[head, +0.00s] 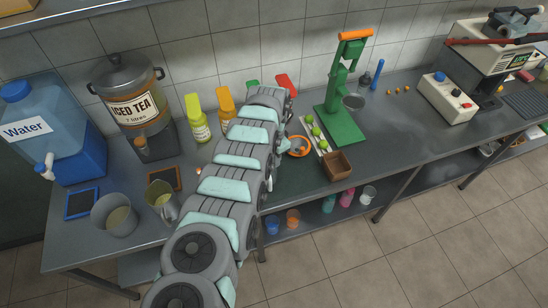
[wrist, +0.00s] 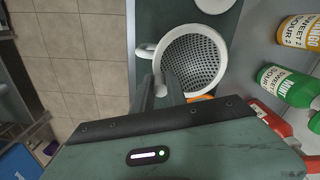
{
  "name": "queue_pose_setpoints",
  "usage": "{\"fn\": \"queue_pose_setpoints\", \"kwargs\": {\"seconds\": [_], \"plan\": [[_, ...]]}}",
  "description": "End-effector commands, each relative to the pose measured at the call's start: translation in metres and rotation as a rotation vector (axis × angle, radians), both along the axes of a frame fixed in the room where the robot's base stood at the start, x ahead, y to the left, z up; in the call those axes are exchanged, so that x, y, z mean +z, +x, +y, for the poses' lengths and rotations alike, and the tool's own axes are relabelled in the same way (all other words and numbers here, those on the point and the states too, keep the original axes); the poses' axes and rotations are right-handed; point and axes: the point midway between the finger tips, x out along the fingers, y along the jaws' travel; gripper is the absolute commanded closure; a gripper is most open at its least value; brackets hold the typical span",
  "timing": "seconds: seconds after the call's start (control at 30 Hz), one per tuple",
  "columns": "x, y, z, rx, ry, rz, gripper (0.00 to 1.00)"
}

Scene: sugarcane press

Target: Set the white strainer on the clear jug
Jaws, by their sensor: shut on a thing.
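The white strainer (wrist: 193,57), a round cup with a perforated grey inside, shows in the wrist view just beyond my fingers. My gripper (wrist: 162,82) is shut on the strainer at its near left edge; the exact grip point is partly hidden. A small white loop sticks out at the strainer's left. In the head view my arm hides the gripper and the white strainer. A see-through jug-like vessel (head: 161,203) with yellowish content stands at the front left of the counter, apart from the arm. I cannot tell for sure whether it is the clear jug.
A wider grey container (head: 113,217) stands left of that vessel. The iced tea dispenser (head: 128,109) and water tank (head: 52,130) are behind. Syrup bottles (head: 198,120) line the wall. An orange-rimmed item (head: 298,146), wooden box (head: 338,166) and green press (head: 342,125) are right of my arm.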

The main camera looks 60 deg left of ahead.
Motion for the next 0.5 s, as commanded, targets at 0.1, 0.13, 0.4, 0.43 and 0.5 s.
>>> {"fn": "queue_pose_setpoints", "kwargs": {"seconds": [0.1,0.13,0.4,0.43,0.5], "plan": [[0.0000,-0.0001,0.0001,0.000,0.000,0.000,1.00],[-0.0001,-0.0002,0.0001,0.000,0.000,0.000,1.00],[-0.0025,-0.0019,0.0008,0.001,0.000,0.000,1.00],[-0.0026,-0.0019,0.0008,0.001,0.000,0.001,1.00],[-0.0027,-0.0019,0.0008,0.001,0.000,0.001,0.78]]}}
